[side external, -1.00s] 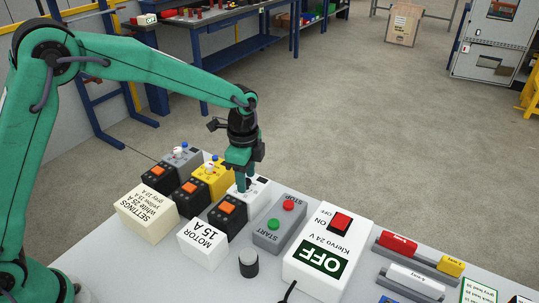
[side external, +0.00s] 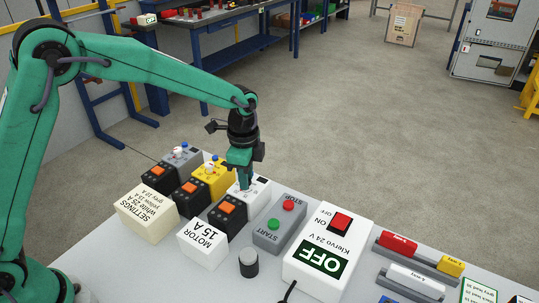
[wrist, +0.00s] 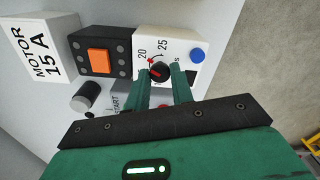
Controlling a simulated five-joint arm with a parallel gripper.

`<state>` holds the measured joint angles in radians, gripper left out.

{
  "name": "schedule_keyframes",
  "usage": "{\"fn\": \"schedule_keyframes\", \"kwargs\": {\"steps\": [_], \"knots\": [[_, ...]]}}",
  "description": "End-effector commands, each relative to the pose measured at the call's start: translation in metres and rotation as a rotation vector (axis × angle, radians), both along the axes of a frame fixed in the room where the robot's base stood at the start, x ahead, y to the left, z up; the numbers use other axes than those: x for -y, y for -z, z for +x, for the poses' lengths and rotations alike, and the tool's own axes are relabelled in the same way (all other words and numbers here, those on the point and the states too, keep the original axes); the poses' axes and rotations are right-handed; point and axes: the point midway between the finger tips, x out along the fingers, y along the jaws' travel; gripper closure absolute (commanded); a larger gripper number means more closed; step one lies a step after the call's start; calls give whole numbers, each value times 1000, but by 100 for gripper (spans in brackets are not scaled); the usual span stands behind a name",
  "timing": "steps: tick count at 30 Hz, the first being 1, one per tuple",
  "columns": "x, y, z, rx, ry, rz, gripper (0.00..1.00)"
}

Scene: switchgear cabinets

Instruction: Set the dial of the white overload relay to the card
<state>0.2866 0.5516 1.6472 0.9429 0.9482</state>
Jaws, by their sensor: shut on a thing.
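The white overload relay (side external: 262,186) stands in the row on the table. In the side view my gripper (side external: 243,187) hides the dial. The cream settings card (side external: 147,211) reads white 25 A.
The yellow relay (side external: 214,180) and grey relay (side external: 184,158) stand to the left. A MOTOR 15 A block (side external: 203,240), a START/STOP box (side external: 279,222) and a white Klervo 24 V box (side external: 328,244) showing OFF stand close by.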

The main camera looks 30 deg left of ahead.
Motion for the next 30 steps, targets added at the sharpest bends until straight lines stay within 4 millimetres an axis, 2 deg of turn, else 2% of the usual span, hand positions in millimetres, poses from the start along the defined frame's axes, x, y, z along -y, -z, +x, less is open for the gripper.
{"fn": "schedule_keyframes", "kwargs": {"steps": [8, 30], "knots": [[0, -1, 0, 0, -177, 0, 100], [0, -1, 0, 0, -828, 0, 100]]}}
